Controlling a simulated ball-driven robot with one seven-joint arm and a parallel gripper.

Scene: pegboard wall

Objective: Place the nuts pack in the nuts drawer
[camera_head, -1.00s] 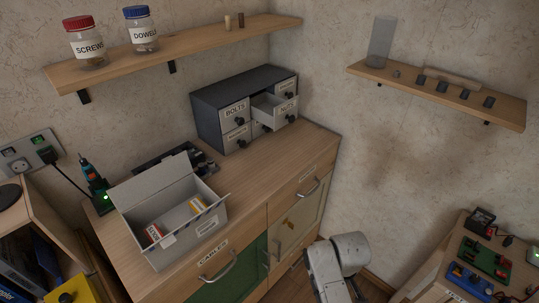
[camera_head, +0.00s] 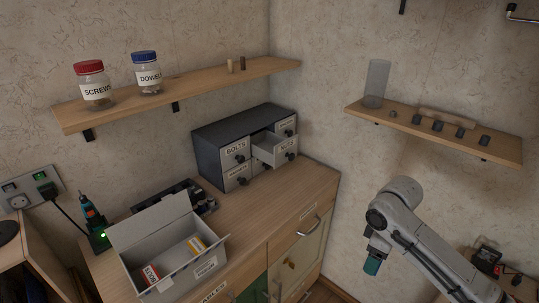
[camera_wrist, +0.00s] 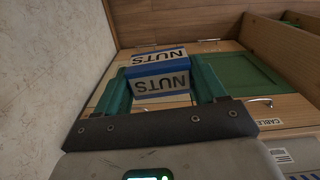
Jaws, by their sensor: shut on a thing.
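The nuts pack (camera_wrist: 160,84) is a blue and pale box lettered NUTS, upside down in the wrist view. My gripper (camera_wrist: 160,78) is shut on it, one teal finger at each side. In the head view my gripper (camera_head: 372,266) points down at the right, in front of the wall and apart from the cabinet; the pack cannot be made out there. The nuts drawer (camera_head: 283,146) is the upper drawer labelled NUTS in the dark small-drawer cabinet (camera_head: 222,128). It is pulled out, and its inside looks empty from here.
The cabinet stands on a wooden bench (camera_head: 262,208) with an open grey box (camera_head: 178,276) of small packs in front. A shelf with jars (camera_head: 190,93) is above it; another shelf (camera_head: 470,141) is on the right wall. Bench top before the drawer is clear.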

